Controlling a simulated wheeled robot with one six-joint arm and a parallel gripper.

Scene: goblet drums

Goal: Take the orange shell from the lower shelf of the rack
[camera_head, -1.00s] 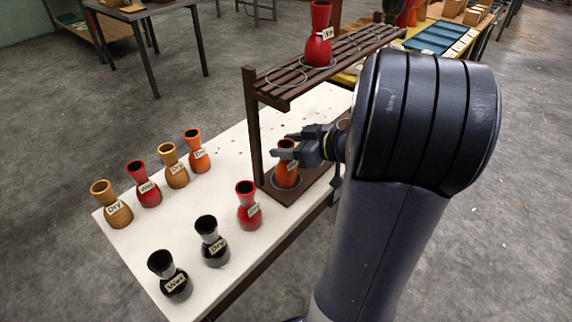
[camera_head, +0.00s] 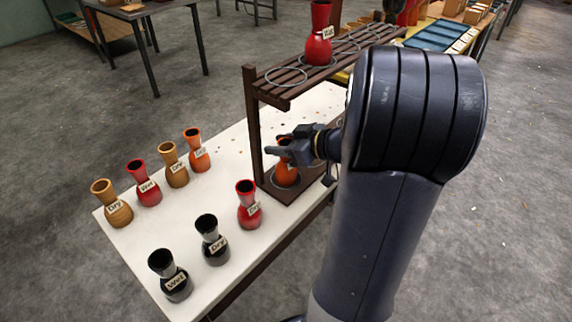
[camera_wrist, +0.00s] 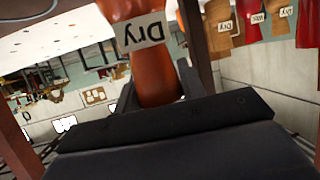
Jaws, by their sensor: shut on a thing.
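The orange shell (camera_head: 286,174) stands on the lower shelf (camera_head: 300,190) of the dark brown rack (camera_head: 254,125), near its left end. My gripper (camera_head: 284,148) is at the shell's neck, shut on it, reaching in from the right under the upper shelf. In the wrist view the orange shell (camera_wrist: 150,70) fills the upper middle, with a label reading "Dry", and the gripper (camera_wrist: 155,95) hides part of it. The head view does not show clearly whether the shell's base touches the shelf.
A red shell (camera_head: 319,48) stands on the upper shelf (camera_head: 300,75), above my gripper. On the white table (camera_head: 170,220) to the left stand several brown, red, orange and black shells, such as a red one (camera_head: 248,205) close to the rack.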

